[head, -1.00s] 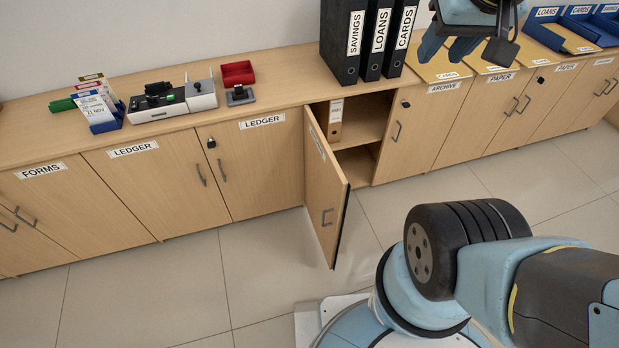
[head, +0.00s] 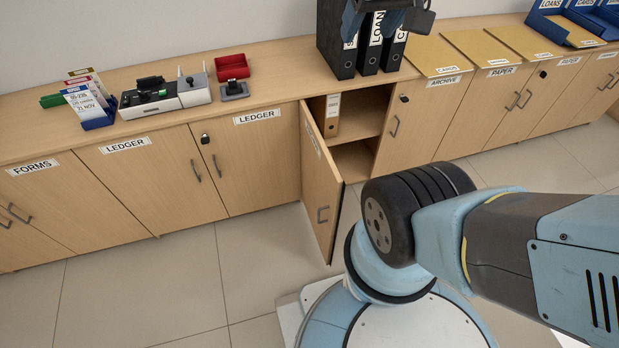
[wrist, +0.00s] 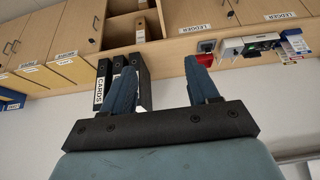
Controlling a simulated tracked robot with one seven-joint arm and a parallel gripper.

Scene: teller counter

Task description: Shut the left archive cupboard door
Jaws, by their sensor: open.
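The left archive cupboard door (head: 321,193) stands ajar, swung out from its hinge on the left side, with a grey handle (head: 322,214) near its free edge. Behind it the cupboard interior (head: 357,115) shows two levels and a binder (head: 332,116) on the upper one. The right archive door (head: 404,124) is shut. My gripper shows at the top edge of the head view (head: 385,8), in front of the black binders and above the counter, well away from the door. In the wrist view its two blue fingers (wrist: 158,88) are apart with nothing between them.
Black binders (head: 368,52) stand on the counter above the open cupboard. Yellow folders (head: 476,47) and blue trays (head: 560,24) lie to the right, a red tray (head: 232,66) and a device (head: 150,99) to the left. Tiled floor (head: 262,258) left of the door is clear.

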